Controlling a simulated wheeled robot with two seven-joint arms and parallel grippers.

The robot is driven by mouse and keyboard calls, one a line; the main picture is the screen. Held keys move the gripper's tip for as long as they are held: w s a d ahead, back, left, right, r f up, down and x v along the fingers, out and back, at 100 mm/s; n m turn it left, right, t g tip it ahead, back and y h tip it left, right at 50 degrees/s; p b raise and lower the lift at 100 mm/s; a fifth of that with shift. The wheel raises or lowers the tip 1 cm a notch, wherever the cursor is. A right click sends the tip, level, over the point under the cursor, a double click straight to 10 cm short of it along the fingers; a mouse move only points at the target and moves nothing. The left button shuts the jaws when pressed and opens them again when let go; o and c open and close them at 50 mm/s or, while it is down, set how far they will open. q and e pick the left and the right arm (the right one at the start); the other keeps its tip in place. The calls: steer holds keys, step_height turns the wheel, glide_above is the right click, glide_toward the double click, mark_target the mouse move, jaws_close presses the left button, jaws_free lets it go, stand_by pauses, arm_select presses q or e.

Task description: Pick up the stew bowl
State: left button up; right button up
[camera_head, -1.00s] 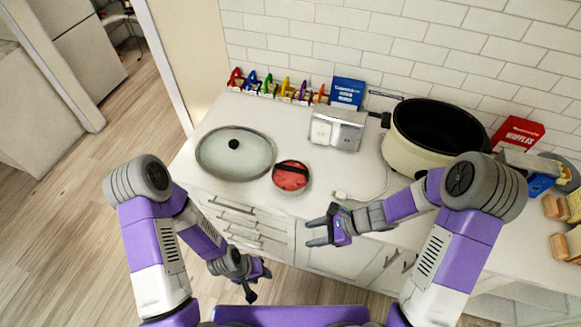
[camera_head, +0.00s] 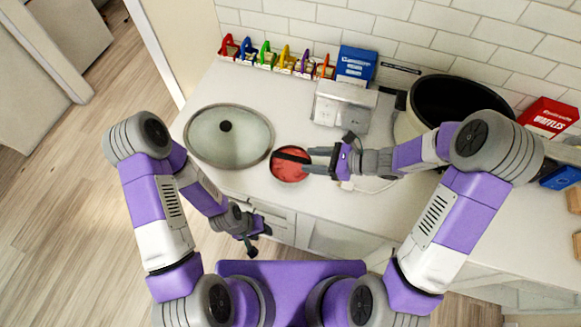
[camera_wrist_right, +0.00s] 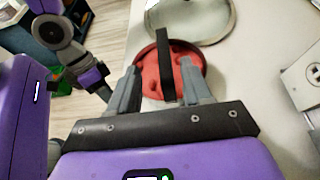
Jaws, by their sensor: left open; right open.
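The stew bowl (camera_head: 287,173) is a small round dish with red contents and a dark bar across its top. It sits on the white counter, right of a large glass lid. My right gripper (camera_head: 308,160) is open at the bowl's right edge, its fingers pointing left toward it. In the right wrist view, the bowl (camera_wrist_right: 150,78) lies just ahead, with its dark bar between the open fingers (camera_wrist_right: 161,72). Contact is not clear. My left gripper (camera_head: 260,240) is open and empty, low in front of the counter's front edge.
The glass lid (camera_head: 205,140) lies left of the bowl. A large black-lined pot (camera_head: 403,125) stands right, behind my right arm. A silver appliance (camera_head: 342,108), a blue box (camera_head: 356,64) and several coloured holders line the back wall. A red waffles box (camera_head: 548,117) stands far right.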

mark_target(293, 158)
steer(key=shift+w+a+f, duration=0.1)
steer(key=shift+w+f, duration=0.05)
steer(key=shift+f, duration=0.3)
steer(key=x, duration=0.7)
steer(key=shift+w+a+r, duration=0.2)
steer(key=shift+w+r, duration=0.05)
jaws_close()
stand_by(0.8)
